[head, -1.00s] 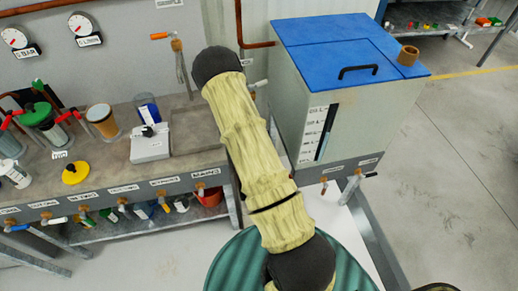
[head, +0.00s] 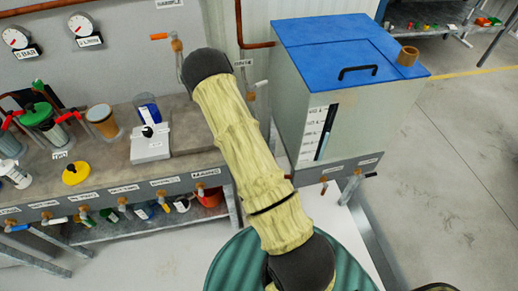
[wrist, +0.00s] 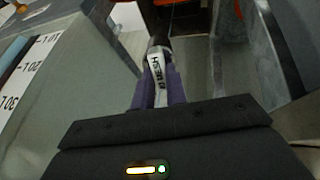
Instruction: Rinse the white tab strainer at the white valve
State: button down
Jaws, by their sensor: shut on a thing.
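In the wrist view my gripper (wrist: 160,88) is shut on a narrow light piece with dark lettering (wrist: 154,72), with a dark round part beyond it. I cannot tell its full shape or whether it is the white tab strainer. In the head view my gripper and its load are hidden behind my arm. A valve with a whitish lever (head: 261,84) is on the wall pipe beside the tank. Another white lever (head: 57,221) is under the bench front. I cannot tell which is the task's white valve.
A grey tank with a blue lid (head: 340,45) stands right of my arm; its scaled side (wrist: 40,70) is close at left in the wrist view. The bench (head: 110,165) carries cups, a yellow disc (head: 76,174) and a white box (head: 150,147). Floor at right is clear.

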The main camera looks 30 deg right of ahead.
jog(key=s+a, duration=0.2)
jog(key=a, duration=0.1)
jog(key=shift+s, duration=0.4)
dwell(1.5)
jog(key=s+a+r+p, duration=0.3)
jog(key=r, duration=0.1)
jog(key=shift+s+a, duration=0.25)
jog(key=shift+a, duration=0.1)
dwell(0.7)
